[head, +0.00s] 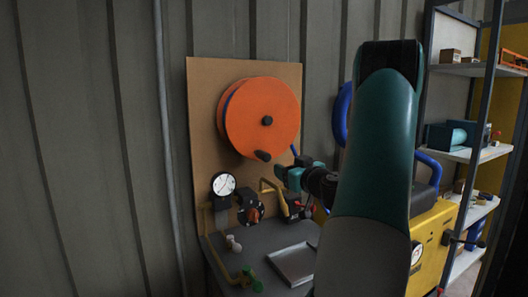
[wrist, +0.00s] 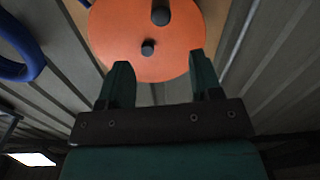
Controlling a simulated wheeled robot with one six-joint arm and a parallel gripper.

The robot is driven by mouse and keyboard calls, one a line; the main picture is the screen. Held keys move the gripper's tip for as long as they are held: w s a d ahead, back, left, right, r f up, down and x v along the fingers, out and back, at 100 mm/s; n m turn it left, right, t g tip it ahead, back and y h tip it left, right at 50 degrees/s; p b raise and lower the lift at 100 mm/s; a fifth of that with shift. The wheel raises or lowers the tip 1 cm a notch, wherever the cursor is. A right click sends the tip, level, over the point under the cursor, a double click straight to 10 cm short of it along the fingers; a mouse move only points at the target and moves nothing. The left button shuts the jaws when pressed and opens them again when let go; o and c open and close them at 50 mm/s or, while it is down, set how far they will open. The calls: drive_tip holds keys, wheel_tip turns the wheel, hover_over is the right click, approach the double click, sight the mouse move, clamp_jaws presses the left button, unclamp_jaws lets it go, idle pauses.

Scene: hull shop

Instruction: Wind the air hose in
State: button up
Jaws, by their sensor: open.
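The orange hose reel (head: 255,105) is mounted on a tan upright board, with a strip of blue showing at its left rim. A dark hub (head: 267,120) is at its centre, and a dark crank knob (head: 262,155) sticks out near the lower edge. In the wrist view the reel (wrist: 115,35) fills the top, with the hub (wrist: 148,47) and the larger, nearer knob (wrist: 160,12). My gripper (head: 284,173) is to the right of and a little below the knob, apart from it. In the wrist view its jaws (wrist: 160,66) are open and empty.
A grey bench (head: 225,245) below holds a gauge (head: 223,184), yellow pipes, valves and a light tray (head: 294,263). A blue tube (head: 342,112) and yellow machine (head: 432,240) are partly behind my arm. Shelves (head: 462,154) stand right. Left of the board is bare wall with a pipe.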

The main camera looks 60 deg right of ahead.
sight(268, 157)
drive_tip(key=p+x, duration=0.8)
drive_tip(key=x, duration=0.5)
drive_tip(key=shift+w+r, duration=0.15)
drive_tip(key=shift+w, duration=0.15)
drive_tip(key=shift+w+d, duration=0.25)
drive_tip(key=shift+w, duration=0.15)
clamp_jaws()
